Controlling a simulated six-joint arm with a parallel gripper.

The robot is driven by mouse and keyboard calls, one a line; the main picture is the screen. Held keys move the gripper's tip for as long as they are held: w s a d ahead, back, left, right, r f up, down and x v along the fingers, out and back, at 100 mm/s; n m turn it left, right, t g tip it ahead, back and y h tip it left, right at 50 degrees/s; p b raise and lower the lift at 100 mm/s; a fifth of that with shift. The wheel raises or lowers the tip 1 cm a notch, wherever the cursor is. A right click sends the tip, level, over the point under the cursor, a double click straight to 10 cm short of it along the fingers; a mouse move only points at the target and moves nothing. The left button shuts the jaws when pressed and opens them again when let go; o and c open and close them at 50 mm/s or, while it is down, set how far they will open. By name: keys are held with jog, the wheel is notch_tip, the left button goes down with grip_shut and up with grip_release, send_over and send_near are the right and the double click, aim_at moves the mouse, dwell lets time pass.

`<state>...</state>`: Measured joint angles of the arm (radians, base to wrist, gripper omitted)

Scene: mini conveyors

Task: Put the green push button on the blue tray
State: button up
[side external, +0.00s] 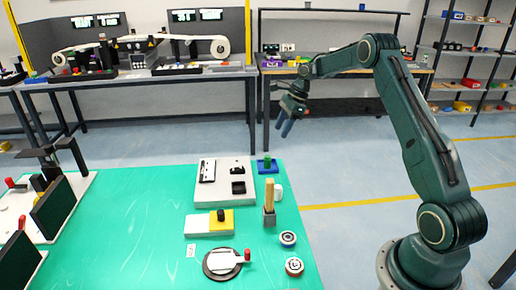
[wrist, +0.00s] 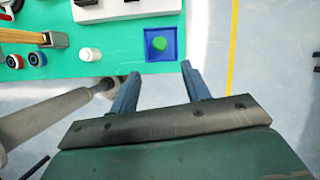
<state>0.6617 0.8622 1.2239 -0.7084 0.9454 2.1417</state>
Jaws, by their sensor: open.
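The green push button (side external: 267,161) sits on the small blue tray (side external: 260,171) at the back right corner of the green table. In the wrist view the round green button (wrist: 159,43) is near the middle of the square blue tray (wrist: 151,56), inside its rim. My gripper (side external: 286,128) is in the air above and behind the tray, apart from it. Its two blue fingers (wrist: 160,70) are open and nothing is between them. The tray lies just beyond the fingertips in the wrist view.
A white panel (side external: 222,178) with black parts is left of the tray. A white cup (side external: 279,192), a wooden post in a grey base (side external: 269,217) and two round pieces (side external: 288,238) stand nearer the front. Open floor is right of the table.

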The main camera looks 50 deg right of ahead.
jog(key=s+a+r+n+t+h, duration=0.1)
jog(key=s+a+r+n, duration=0.5)
jog(key=a+r, duration=0.3)
jog(key=s+a+r+n+h, duration=0.1)
jog(key=s+a+r+n, duration=0.45)
jog(key=a+r, duration=0.4)
jog(key=s+a+n+t, duration=0.1)
jog(key=s+a+n, duration=0.2)
jog(key=s+n, duration=0.4)
jog(key=s+a+f+n+t+h, duration=0.1)
jog(key=s+a+n, duration=0.3)
jog(key=s, duration=1.1)
jog(key=n, duration=0.2)
jog(key=shift+s+a+n+h, duration=0.15)
jog(key=shift+s+n+h, duration=0.15)
jog(key=shift+s+n, duration=0.05)
